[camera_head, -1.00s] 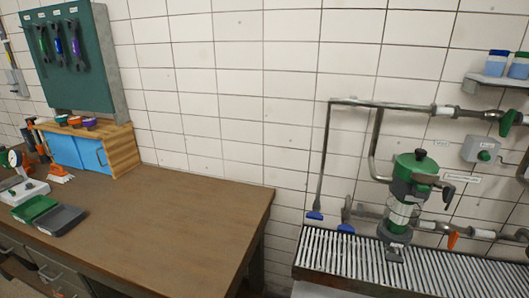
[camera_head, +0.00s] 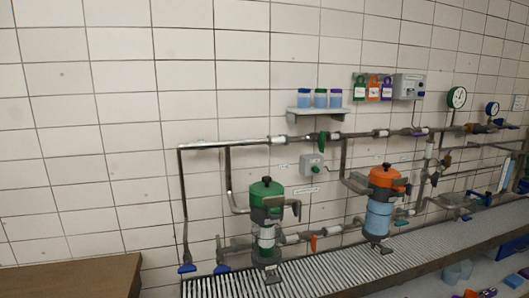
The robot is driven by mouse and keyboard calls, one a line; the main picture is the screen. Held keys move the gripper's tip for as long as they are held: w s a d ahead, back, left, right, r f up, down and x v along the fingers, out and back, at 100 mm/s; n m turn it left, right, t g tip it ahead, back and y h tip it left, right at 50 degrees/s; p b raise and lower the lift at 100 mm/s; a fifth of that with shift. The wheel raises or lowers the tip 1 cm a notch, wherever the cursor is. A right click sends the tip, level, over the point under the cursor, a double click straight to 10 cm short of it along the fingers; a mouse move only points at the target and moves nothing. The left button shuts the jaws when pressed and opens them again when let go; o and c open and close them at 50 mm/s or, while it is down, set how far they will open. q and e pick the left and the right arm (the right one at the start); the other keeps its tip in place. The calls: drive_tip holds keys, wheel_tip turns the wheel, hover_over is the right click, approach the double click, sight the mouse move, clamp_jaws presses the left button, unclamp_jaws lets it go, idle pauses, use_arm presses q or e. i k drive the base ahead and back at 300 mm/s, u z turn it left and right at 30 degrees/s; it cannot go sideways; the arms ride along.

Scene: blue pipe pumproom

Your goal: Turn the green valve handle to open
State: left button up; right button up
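A dark green valve handle (camera_head: 322,143) hangs down from the upper horizontal pipe (camera_head: 360,134), below the small wall shelf. A smaller teal-green handle (camera_head: 401,222) sits low on the lower pipe, right of the orange-topped unit. A green-topped filter unit (camera_head: 267,195) with a clear lower body stands upright on the slatted bench, left of the green valve handle. I cannot tell which way either valve is set. Neither of my grippers is in view.
The slatted bench (camera_head: 330,270) runs along the wall under the pipes. An orange-topped unit (camera_head: 385,180) stands on it. A shelf (camera_head: 318,111) holds several jars. Green, orange and purple tags (camera_head: 373,89) hang beside a grey box (camera_head: 408,87). A brown table (camera_head: 75,277) is at lower left.

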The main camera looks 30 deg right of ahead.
sight(322, 138)
drive_tip(key=z, duration=1.4)
drive_tip(key=k, duration=0.45)
drive_tip(key=z, duration=0.8)
drive_tip(key=i, duration=1.1)
drive_tip(key=z, duration=0.1)
